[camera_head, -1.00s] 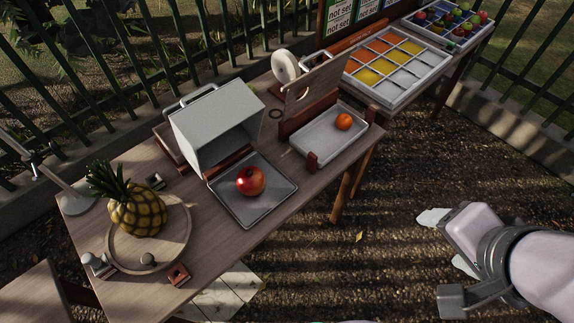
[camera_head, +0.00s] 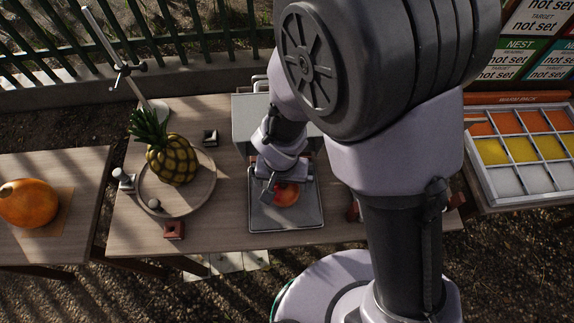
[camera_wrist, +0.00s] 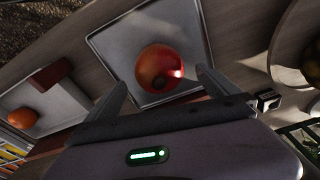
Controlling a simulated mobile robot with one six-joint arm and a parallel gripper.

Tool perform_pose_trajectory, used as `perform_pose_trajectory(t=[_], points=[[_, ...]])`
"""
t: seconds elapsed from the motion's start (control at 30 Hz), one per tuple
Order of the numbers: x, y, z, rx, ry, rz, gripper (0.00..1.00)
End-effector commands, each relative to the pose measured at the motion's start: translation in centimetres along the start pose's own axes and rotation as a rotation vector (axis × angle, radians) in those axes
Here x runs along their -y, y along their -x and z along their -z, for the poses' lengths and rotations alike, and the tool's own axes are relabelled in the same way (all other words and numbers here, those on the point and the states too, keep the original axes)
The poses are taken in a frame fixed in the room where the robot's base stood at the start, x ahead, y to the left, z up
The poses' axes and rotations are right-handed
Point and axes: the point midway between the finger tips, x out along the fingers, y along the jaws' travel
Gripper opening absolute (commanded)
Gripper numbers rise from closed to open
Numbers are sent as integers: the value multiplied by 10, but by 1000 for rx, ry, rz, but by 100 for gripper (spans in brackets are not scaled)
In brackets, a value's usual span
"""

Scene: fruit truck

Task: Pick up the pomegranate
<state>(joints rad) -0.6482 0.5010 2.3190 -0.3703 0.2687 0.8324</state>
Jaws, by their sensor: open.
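The red pomegranate (camera_head: 286,194) rests on a grey square tray (camera_head: 285,219) in front of the white box on the table. My gripper (camera_head: 270,185) is right by it and partly covers it in the head view. In the wrist view the pomegranate (camera_wrist: 160,67) sits just beyond and between the two spread fingers of my gripper (camera_wrist: 163,83). The jaws are open, with clear space around the fruit; I cannot tell how high they are above it.
A pineapple (camera_head: 172,162) stands on a round board (camera_head: 202,197) to the left. A white box (camera_head: 243,113) stands behind the tray. An orange fruit (camera_wrist: 23,118) lies in another tray (camera_wrist: 53,104). A large orange gourd (camera_head: 27,203) is on the left table.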

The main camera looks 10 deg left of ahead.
Motion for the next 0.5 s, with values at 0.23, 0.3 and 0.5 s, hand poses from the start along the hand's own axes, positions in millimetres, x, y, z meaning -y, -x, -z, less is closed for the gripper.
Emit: perform_pose_trajectory(t=[0.23, 0.3, 0.5], points=[[-3, -49, 0, 1, 0, -1, 99], [-2, -52, 0, 0, 0, 0, 99], [-2, -50, 1, 0, -1, 0, 99]])
